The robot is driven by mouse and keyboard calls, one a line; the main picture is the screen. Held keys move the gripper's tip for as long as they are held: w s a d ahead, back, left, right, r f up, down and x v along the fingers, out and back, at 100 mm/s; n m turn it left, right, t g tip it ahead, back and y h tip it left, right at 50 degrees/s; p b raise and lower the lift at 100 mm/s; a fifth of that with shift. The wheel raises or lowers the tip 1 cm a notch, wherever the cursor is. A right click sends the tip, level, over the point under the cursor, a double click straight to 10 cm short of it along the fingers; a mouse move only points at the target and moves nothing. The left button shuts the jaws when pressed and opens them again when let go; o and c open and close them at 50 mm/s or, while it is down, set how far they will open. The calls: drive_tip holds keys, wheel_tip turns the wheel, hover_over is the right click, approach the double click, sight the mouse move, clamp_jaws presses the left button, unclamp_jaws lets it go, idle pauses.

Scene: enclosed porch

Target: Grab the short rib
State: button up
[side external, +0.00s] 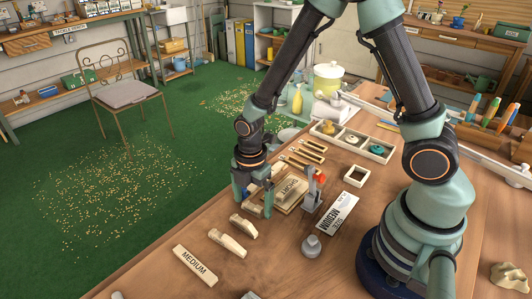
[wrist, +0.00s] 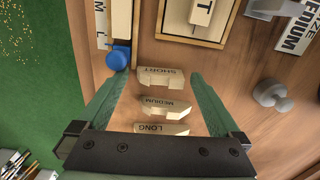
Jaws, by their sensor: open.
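The short rib (wrist: 162,77), a small pale wooden piece marked SHORT, lies on the wooden table. In the wrist view it sits between the tips of my gripper (wrist: 158,88), which is open and empty. Gaps show on both sides of it. The medium rib (wrist: 164,107) and the long rib (wrist: 162,129) lie in a row behind it, nearer the gripper's palm. In the side view my gripper (side external: 253,203) is low over the table, and its fingers partly hide the short rib.
A framed board (side external: 291,193) with a block marked SHORT lies just beyond. A grey stand (side external: 312,190), a MEDIUM size card (side external: 337,212) and a grey knob (side external: 311,246) are to the right. A MEDIUM plate (side external: 195,265) lies nearer the table's left edge.

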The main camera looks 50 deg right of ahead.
drive_tip(key=c, duration=0.9)
drive_tip(key=shift+r, duration=0.1)
